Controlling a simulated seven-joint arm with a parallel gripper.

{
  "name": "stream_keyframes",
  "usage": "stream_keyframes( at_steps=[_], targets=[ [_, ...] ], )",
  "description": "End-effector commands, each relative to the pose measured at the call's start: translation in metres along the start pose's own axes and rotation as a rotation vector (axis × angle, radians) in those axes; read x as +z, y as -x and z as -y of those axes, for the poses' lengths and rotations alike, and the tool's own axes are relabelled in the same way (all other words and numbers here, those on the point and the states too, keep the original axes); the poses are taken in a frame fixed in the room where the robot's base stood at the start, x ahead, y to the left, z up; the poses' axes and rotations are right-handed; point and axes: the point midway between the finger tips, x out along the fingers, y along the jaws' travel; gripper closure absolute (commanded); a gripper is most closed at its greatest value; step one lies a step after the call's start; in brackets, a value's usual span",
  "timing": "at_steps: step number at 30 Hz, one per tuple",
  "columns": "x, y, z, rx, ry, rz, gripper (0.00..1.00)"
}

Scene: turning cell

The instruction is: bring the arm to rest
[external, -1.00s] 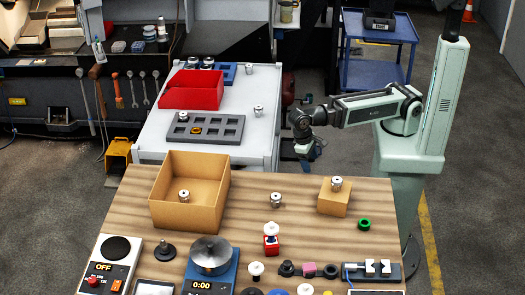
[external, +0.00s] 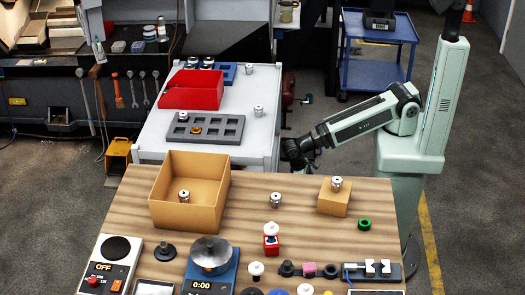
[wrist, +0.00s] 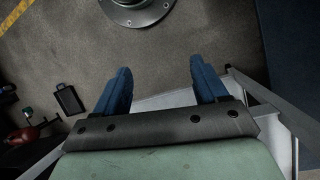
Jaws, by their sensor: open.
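My gripper (wrist: 162,82) shows in the wrist view with its two blue fingers spread wide apart. Nothing is between them; bare floor shows there. In the external view the dark wrist end of my arm (external: 298,150) hangs at the right edge of the white bench, just behind the wooden table. The fingers cannot be made out in that view. My arm reaches left and slopes down from its pale green column.
The wooden table (external: 118,215) holds an open cardboard box (external: 190,216), a small cardboard block (external: 333,201) and several metal parts. The white bench (external: 235,95) carries a red bin (external: 190,97) and a grey tray (external: 205,141). A blue cart (external: 378,75) stands behind my arm.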

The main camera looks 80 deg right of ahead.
Motion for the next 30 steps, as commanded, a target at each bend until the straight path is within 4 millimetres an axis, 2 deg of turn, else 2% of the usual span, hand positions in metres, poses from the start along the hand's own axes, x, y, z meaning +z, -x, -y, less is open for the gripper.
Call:
stream_keyframes(
  at_steps=[3,14,24,30],
  targets=[
    [-0.003,-0.033,-0.017,0.002,0.020,0.025,0.28],
    [0.002,-0.123,-0.061,-0.008,0.098,0.089,0.28],
    [0.028,-0.206,-0.100,-0.030,0.176,0.150,0.28],
    [0.046,-0.243,-0.116,-0.047,0.217,0.178,0.28]
  ],
)
